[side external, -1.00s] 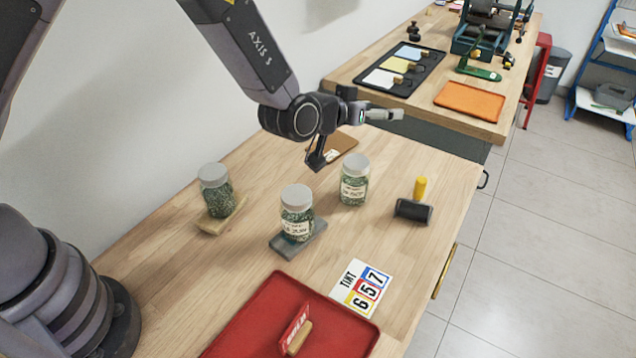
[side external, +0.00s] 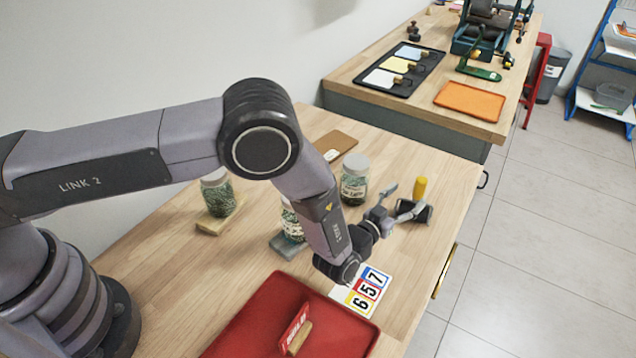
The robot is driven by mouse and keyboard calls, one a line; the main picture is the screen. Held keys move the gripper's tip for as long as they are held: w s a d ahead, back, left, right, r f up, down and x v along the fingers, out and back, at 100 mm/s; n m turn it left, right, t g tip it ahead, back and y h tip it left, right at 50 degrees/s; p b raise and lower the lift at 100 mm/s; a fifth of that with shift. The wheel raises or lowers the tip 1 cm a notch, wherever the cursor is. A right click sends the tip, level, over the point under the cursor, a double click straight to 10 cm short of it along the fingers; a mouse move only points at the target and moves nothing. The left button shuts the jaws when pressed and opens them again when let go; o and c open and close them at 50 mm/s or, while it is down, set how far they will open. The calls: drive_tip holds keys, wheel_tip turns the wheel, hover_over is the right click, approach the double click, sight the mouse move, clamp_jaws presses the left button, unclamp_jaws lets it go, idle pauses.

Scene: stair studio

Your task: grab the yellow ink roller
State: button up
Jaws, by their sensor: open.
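The ink roller (side external: 420,189) stands near the right edge of the near wooden table, its yellow handle upright and its dark roller head on the wood. My gripper (side external: 405,197) is open, low over the table, just left of the roller with its fingers pointing toward it. One finger overlaps part of the dark head in this view. The yellow handle lies beyond the fingertips, and I cannot tell whether anything touches.
A glass jar (side external: 354,180) stands close left of my gripper. Two more jars stand on small blocks (side external: 214,224) further left. A red tray (side external: 262,318) and a number card (side external: 373,280) lie in front. The table's right edge is close to the roller.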

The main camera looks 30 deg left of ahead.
sight(419, 184)
drive_tip(key=w, duration=0.3)
drive_tip(key=w+d, duration=0.1)
drive_tip(key=w, duration=0.2)
drive_tip(key=shift+w+d, duration=0.1)
drive_tip(key=shift+w, duration=0.05)
clamp_jaws()
